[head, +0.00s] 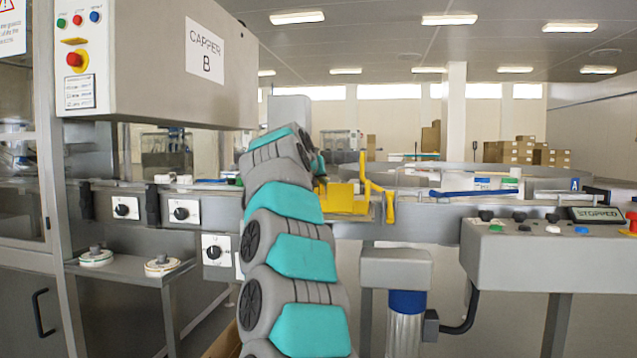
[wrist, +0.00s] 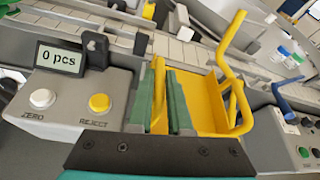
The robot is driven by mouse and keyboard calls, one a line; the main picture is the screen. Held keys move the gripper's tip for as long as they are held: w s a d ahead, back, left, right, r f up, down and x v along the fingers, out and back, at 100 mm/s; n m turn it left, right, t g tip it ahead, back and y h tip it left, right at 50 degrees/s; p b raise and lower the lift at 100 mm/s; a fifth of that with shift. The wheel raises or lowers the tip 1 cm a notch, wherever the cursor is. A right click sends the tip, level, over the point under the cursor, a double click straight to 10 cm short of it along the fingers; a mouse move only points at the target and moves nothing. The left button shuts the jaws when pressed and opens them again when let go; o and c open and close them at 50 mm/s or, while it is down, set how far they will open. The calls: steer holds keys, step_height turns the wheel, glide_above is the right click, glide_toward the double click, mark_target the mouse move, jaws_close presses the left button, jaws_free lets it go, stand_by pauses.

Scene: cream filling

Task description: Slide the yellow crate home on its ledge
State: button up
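The yellow crate (head: 341,198) sits at the conveyor line in the middle of the head view, just right of my arm. In the wrist view the crate (wrist: 200,88) is a yellow open tray with a tall bent yellow bar (wrist: 238,85) on its right side. My gripper (wrist: 162,105) has its two green fingers close on either side of a narrow upright yellow part at the crate's left, with little gap showing, so it looks shut on it. In the head view my arm hides the fingertips. The crate's underside and its ledge are hidden.
A grey box with a "0 pcs" display (wrist: 61,57) and ZERO and REJECT buttons stands close left of my gripper. A blue bar (head: 473,192) lies right of the crate. A control panel (head: 548,240) reading STOPPED is at right. The CAPPER B cabinet (head: 160,60) overhangs at left.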

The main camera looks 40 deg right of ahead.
steer(key=o, duration=0.5)
steer(key=shift+s+a, duration=0.1)
steer(key=shift+b+v, duration=0.45)
steer(key=shift+v, duration=3.35)
